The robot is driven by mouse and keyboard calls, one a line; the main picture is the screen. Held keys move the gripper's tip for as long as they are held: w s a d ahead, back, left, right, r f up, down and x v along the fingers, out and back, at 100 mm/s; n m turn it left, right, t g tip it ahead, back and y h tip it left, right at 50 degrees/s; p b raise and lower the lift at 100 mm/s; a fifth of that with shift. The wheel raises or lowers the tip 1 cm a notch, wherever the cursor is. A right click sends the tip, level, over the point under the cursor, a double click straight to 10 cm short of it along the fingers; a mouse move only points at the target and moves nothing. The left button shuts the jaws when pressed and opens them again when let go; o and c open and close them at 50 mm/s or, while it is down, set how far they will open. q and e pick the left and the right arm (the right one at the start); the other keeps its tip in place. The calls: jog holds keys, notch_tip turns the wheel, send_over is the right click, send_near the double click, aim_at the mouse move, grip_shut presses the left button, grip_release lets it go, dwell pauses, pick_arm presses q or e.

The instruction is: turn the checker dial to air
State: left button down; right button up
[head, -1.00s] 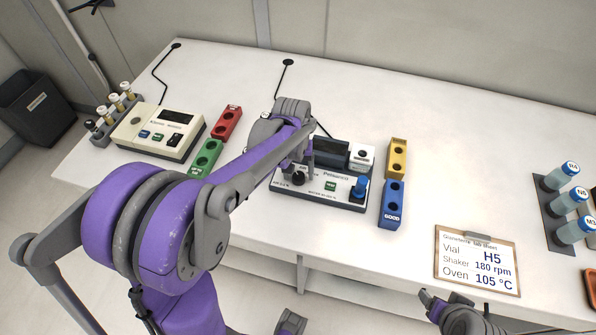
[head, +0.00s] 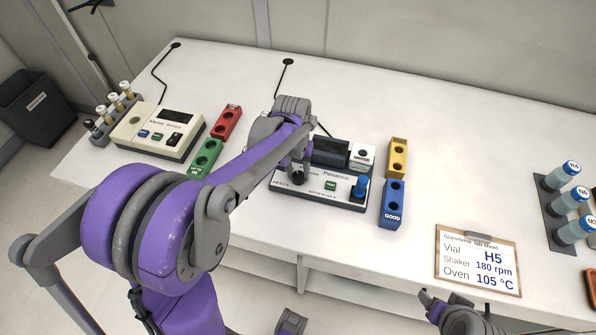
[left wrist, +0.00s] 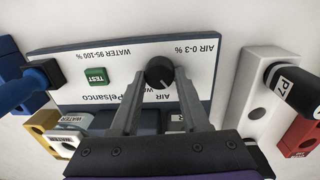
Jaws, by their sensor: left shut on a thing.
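The checker (head: 320,196), a white-faced box marked Pelsanco with a dark blue base, stands on the bench. Its black dial (head: 298,178) also shows in the left wrist view (left wrist: 159,71), with a small pale mark on its lower edge. "AIR 0-3 %" and "WATER 95-100 %" are printed on the panel, upside down in the wrist view. My left gripper (left wrist: 161,80) is shut on the dial, one finger on each side. In the head view my arm hides part of the panel. My right gripper (head: 430,297) shows at the bottom edge; its jaw opening is unclear.
A green TEST button (left wrist: 96,76) and a blue plug (head: 361,186) sit on the checker. Yellow (head: 398,146) and blue (head: 391,214) blocks stand at its right. Red (head: 226,122) and green (head: 206,158) blocks stand left. A clipboard (head: 477,290) lies front right.

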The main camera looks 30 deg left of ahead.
aim_at(297, 173)
pick_arm(q)
jog(key=m, duration=0.6)
jog(key=shift+d+m+b, duration=0.1)
jog(key=shift+m+b, duration=0.2)
jog(key=shift+b, duration=0.1)
dwell(0.3)
jog(key=shift+c, duration=2)
grip_release()
notch_tip(297, 173, up, 11)
jog(key=shift+w+a+p, duration=0.15)
jog(key=shift+a+p, duration=0.2)
jog(key=shift+p, duration=0.05)
jog(key=shift+f, duration=0.1)
